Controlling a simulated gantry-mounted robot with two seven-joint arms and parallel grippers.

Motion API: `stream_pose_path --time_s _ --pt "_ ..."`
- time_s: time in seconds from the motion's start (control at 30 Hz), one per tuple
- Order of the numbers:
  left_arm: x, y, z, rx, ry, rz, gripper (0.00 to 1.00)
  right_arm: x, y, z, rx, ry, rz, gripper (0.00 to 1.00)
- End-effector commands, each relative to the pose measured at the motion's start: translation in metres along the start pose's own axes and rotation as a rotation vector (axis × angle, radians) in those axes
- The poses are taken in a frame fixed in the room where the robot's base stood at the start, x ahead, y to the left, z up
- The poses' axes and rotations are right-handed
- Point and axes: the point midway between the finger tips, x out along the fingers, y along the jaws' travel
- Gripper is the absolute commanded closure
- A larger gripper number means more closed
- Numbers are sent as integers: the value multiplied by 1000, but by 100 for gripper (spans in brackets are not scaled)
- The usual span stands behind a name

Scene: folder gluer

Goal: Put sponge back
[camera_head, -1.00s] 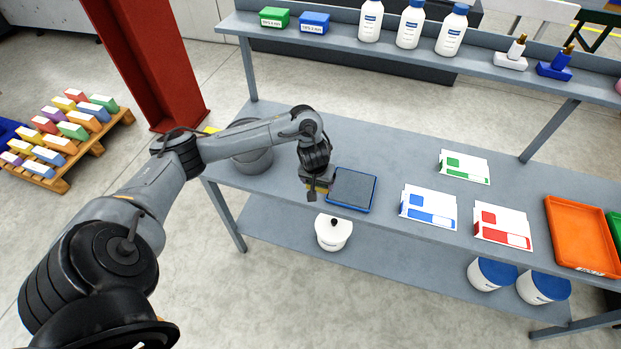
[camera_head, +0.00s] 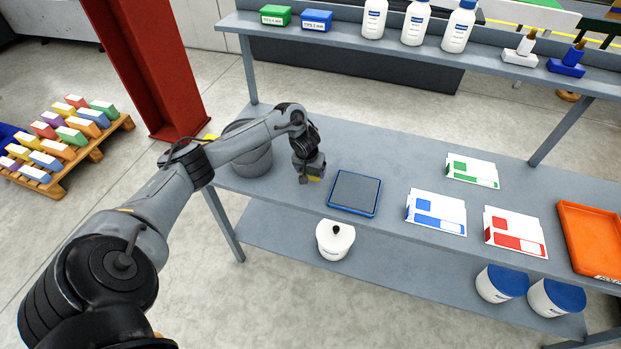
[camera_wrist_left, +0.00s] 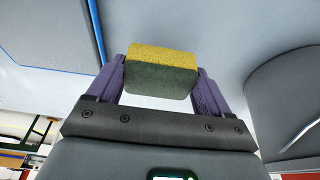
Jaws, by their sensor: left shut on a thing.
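My left gripper (camera_head: 308,178) is over the left part of the grey table, between a grey bucket (camera_head: 250,160) and a blue-rimmed tray with a dark grey pad (camera_head: 354,193). In the left wrist view its purple fingers (camera_wrist_left: 161,82) are shut on a sponge (camera_wrist_left: 160,72), yellow on one face and dark green on the other. In the head view only a small yellow bit of the sponge shows beneath the gripper. I cannot tell whether the sponge touches the table. My right gripper is not in view.
White cards with blue (camera_head: 436,212), red (camera_head: 514,232) and green (camera_head: 471,170) blocks lie right of the tray, then an orange tray (camera_head: 590,238). The upper shelf holds bottles and small boxes. A white lidded pot (camera_head: 335,241) stands on the lower shelf. Bare table lies behind the tray.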

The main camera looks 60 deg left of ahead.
Motion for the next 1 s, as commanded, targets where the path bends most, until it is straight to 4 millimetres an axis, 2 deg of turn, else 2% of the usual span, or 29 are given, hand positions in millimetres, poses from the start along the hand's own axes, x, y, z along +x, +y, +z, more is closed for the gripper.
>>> stream_pose_path --time_s 0.2,0.3,0.7,0.73,0.87,1.0 --pt "28 0 9 0 -3 -1 49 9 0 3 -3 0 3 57" --pt "35 0 11 0 -2 -1 49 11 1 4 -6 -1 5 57" --pt "38 0 12 0 -2 -1 49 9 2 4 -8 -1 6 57" --pt "38 0 12 0 -1 0 19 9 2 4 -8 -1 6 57" --pt "38 0 11 0 -1 0 0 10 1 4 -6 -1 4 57" --pt "38 0 11 0 -1 0 0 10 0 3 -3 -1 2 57"
